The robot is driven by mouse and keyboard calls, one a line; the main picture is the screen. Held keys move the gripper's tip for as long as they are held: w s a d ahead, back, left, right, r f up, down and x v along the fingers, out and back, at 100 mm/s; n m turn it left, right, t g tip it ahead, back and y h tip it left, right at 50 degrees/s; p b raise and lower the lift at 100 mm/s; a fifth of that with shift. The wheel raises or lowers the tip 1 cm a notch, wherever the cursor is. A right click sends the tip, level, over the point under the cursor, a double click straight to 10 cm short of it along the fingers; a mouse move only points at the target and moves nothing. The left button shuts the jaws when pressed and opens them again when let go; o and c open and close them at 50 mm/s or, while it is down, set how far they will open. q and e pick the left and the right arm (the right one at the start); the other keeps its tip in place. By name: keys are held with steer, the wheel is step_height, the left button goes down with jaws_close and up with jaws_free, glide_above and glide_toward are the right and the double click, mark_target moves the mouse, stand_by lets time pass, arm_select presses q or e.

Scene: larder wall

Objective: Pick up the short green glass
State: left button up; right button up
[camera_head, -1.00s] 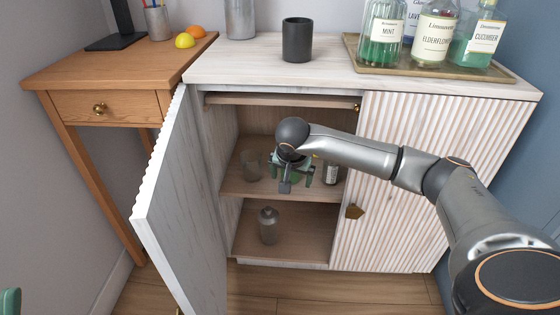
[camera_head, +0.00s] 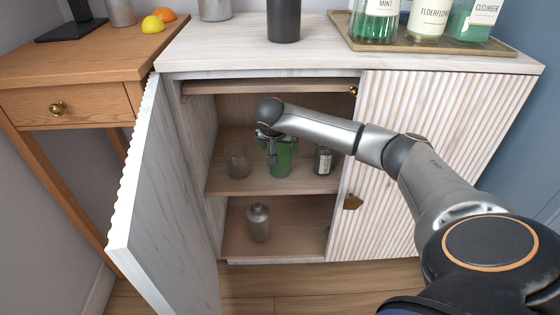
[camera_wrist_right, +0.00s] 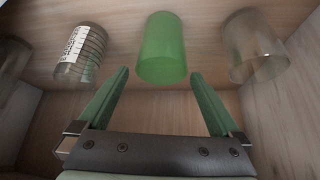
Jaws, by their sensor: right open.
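The short green glass (camera_head: 282,164) stands on the cabinet's middle shelf, partly behind my right gripper in the head view. In the right wrist view the green glass (camera_wrist_right: 163,48) is ahead, centred in the gap between the fingertips. My right gripper (camera_head: 271,151) is inside the open cabinet. It also shows in the right wrist view (camera_wrist_right: 160,78), with its green fingers spread and nothing gripped. Whether the fingertips reach beside the glass is hard to tell. My left gripper is not in view.
A clear glass (camera_head: 238,160) stands left of the green one and a labelled jar (camera_head: 323,160) right. A grey bottle (camera_head: 258,222) is on the lower shelf. The open door (camera_head: 165,205) bounds the left; the closed ribbed door (camera_head: 435,140) bounds the right.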

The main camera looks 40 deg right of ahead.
mark_target(280, 150)
steer(key=b+x, duration=0.2)
steer(key=x, duration=0.2)
steer(key=shift+w+d+f, duration=0.1)
steer(key=shift+w+f, duration=0.05)
steer(key=shift+w, duration=0.05)
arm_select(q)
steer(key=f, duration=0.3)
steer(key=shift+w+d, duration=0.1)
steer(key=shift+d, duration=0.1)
arm_select(e)
steer(key=shift+c, duration=0.2)
steer(key=c, duration=1.2)
steer(key=shift+c, duration=0.4)
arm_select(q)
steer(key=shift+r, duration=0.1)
